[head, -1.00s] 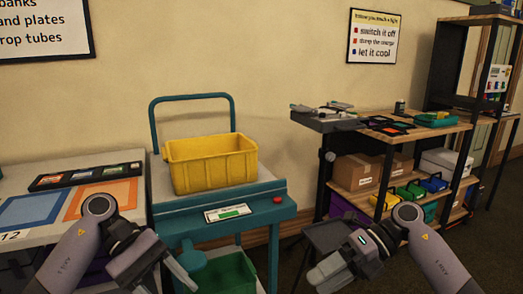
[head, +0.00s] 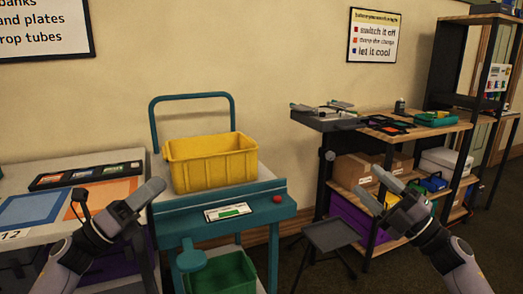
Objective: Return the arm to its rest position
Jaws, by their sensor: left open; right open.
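My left gripper (head: 152,194) is in the lower left of the head view, raised in front of the left table and the teal cart. It is open and I see nothing between its fingers. My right gripper (head: 370,183) is at the lower right, in front of the workbench shelves, fingers pointing up and left. It is open and empty, with a clear gap between the fingers. Both forearms come in from the bottom corners. Neither gripper visibly holds anything.
A yellow bin (head: 212,165) stands on the teal cart (head: 245,203), with a green bin (head: 225,274) below. The left table (head: 20,174) bears a dark tray (head: 90,175) and coloured mats. A workbench (head: 452,131) and a small dark stand (head: 330,236) are at right.

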